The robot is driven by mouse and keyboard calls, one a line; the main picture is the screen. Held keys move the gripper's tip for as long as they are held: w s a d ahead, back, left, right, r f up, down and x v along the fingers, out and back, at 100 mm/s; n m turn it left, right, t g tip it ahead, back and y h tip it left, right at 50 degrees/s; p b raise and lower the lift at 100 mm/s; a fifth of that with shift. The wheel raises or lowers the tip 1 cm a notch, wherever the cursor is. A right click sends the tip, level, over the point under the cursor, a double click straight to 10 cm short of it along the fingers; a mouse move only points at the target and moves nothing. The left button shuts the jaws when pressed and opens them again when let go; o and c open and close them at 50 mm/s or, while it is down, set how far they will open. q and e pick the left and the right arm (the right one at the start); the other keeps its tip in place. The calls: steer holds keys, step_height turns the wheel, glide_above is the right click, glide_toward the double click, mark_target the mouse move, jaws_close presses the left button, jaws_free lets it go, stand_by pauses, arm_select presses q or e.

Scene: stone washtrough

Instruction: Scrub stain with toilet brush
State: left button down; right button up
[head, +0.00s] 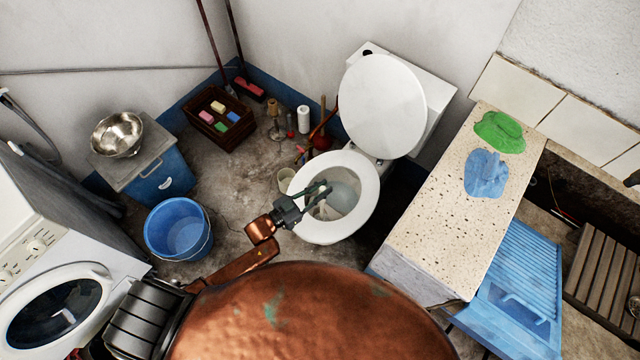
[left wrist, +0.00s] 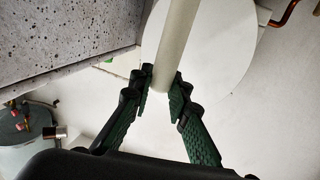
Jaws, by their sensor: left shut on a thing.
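The white toilet (head: 349,222) stands in the middle with its lid (head: 383,106) raised against the tank. My left gripper (head: 322,191) reaches over the left part of the bowl. In the left wrist view its fingers (left wrist: 162,88) are shut on the pale, rod-shaped handle of the toilet brush (left wrist: 176,38). The handle's lower end shows between the fingertips, and the rest runs up out of the picture. The brush head cannot be made out. No stain can be clearly told in the bowl; the gripper covers part of it. My right gripper is not in view.
A blue bucket (head: 179,229) and a blue cabinet with a metal bowl (head: 118,134) stand left, near a washing machine (head: 62,290). A speckled counter (head: 450,215) with green and blue cloths stands right. A crate (head: 220,117) and several small items lie behind.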

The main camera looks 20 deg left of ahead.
arm_select(q)
steer(key=shift+s+d, duration=0.1)
steer(key=shift+s, duration=0.2)
steer(key=shift+w+d+b, duration=0.2)
steer(key=shift+w+d, duration=0.1)
steer(key=shift+w, duration=0.5)
steer(key=shift+w+d+b, duration=0.2)
steer(key=shift+w+d, duration=0.1)
steer(key=shift+w, duration=0.55)
steer(key=shift+w+d+b, duration=0.2)
steer(key=shift+w+d, duration=0.1)
steer(key=shift+w, duration=0.5)
steer(key=shift+a, duration=0.1)
steer(key=shift+w+a, duration=0.25)
steer(key=shift+a, duration=0.3)
steer(key=shift+w+a, duration=0.2)
steer(key=shift+a, duration=0.3)
steer(key=shift+s, duration=0.15)
